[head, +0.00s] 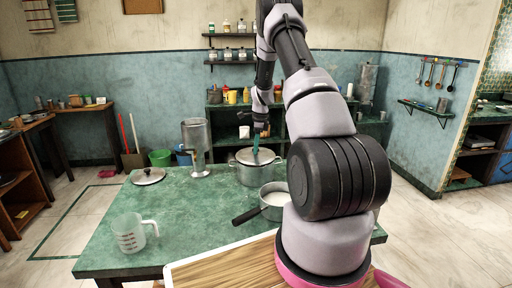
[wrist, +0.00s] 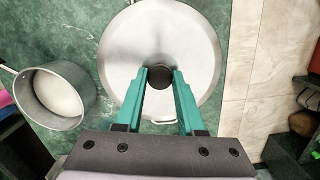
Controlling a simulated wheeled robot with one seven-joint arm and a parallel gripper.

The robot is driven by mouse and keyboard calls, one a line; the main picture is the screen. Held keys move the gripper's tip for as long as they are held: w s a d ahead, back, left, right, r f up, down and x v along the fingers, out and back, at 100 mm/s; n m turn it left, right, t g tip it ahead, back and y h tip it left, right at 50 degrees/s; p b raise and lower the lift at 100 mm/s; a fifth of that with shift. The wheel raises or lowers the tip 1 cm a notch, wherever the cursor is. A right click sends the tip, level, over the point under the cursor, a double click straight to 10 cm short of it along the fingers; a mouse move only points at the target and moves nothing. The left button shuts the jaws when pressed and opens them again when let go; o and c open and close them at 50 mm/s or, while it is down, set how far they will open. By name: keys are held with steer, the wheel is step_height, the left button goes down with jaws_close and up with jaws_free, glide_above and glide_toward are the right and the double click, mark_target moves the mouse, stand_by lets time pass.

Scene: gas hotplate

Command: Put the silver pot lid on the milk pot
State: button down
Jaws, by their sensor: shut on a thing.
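A silver lid (head: 258,157) with a black knob is on or just above the large silver pot (head: 249,175) at the table's far right; I cannot tell if they touch. My gripper (head: 256,147) is above it. In the wrist view my gripper (wrist: 160,74) is shut on the knob of this lid (wrist: 128,50), which fills the middle. The milk pot (head: 275,212), open with white milk inside and a dark handle pointing left, stands nearer to me. In the wrist view the milk pot (wrist: 52,119) is left of the lid.
A second silver lid (head: 148,176) lies flat at the table's far left. A tall metal cylinder (head: 199,162) stands between it and the large pot. A clear measuring cup (head: 130,232) is near the left front. A wooden board (head: 222,268) is at the front. The green table's middle (head: 190,215) is clear.

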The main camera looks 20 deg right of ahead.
steer(key=shift+f, duration=0.6)
steer(key=shift+c, duration=2.2)
jaws_free()
step_height(320, 180, up, 11)
steer(key=d, duration=0.1)
steer(key=shift+s, duration=0.3)
steer(key=s+a+r+n+t, duration=0.2)
steer(key=s+a+r+n, duration=0.35)
steer(key=r, duration=0.55)
steer(key=s+a+r+n+t, duration=0.1)
steer(key=s+a+r+n, duration=0.2)
steer(key=s+a+r, duration=0.5)
steer(key=s+a+r+n+t, duration=0.1)
steer(key=s+a+r+n, duration=0.1)
steer(key=s, duration=0.5)
steer(key=s+a+r+n+t, duration=0.1)
steer(key=s+a+r+n, duration=0.1)
steer(key=s+n, duration=0.3)
steer(key=s+a+r+n+t, duration=0.1)
steer(key=s+r+n, duration=0.3)
steer(key=s, duration=0.6)
steer(key=shift+s+a+t+y, duration=0.3)
steer(key=shift+s+a+y, duration=0.1)
steer(key=shift+a, duration=0.05)
